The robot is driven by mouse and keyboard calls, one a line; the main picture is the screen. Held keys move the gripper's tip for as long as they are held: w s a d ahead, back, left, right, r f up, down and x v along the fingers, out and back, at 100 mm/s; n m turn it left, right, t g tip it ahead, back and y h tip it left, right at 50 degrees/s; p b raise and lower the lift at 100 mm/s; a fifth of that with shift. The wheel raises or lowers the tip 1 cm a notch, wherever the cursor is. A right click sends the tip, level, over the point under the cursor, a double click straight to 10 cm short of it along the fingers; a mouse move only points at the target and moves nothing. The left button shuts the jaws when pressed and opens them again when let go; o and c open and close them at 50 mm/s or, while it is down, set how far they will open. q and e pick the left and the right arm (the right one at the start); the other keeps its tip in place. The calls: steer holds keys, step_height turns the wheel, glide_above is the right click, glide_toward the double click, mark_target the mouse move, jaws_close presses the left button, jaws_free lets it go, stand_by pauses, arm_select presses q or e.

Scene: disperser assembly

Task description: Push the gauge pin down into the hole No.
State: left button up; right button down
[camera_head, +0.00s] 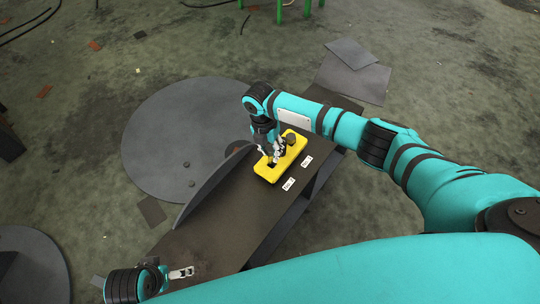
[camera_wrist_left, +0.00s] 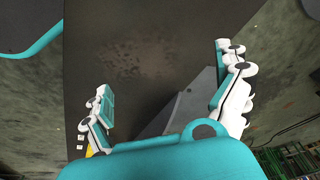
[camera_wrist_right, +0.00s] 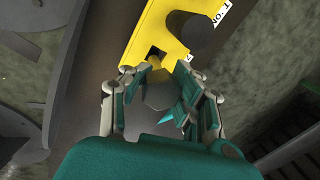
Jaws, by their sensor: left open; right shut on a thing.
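A yellow block (camera_head: 264,175) with openings lies on the dark table; it also shows in the right wrist view (camera_wrist_right: 150,32). A dark round cylinder (camera_head: 291,139) stands at its far end and shows large in the right wrist view (camera_wrist_right: 192,36). My right gripper (camera_head: 274,157) is over the near part of the block. In the right wrist view its fingers (camera_wrist_right: 160,84) are shut on a grey pin (camera_wrist_right: 158,97), close to a dark opening (camera_wrist_right: 155,54) in the block. The pin's lower end is hidden. My left gripper (camera_head: 180,272) is open and empty over the table's near end.
Two white labels, a near one (camera_head: 289,184) and a far one (camera_head: 307,161), lie right of the block. A curved grey plate (camera_head: 212,187) stands along the table's (camera_head: 205,240) left edge. A large grey disc (camera_head: 170,125) is beyond it. The table's near part is clear.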

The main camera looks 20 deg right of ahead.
steer(key=shift+a+f, duration=0.15)
steer(key=shift+d+f, duration=0.15)
steer(key=shift+d, duration=0.05)
steer(key=shift+a+f+b, duration=0.15)
steer(key=shift+b, duration=0.15)
steer(key=shift+d+f, duration=0.3)
steer(key=shift+a+f+b, duration=0.2)
steer(key=shift+a+b, duration=0.1)
arm_select(q)
steer(key=v, duration=0.4)
steer(key=shift+w+r, duration=0.15)
steer(key=shift+r, duration=0.1)
arm_select(e)
steer(key=shift+d+f, duration=0.1)
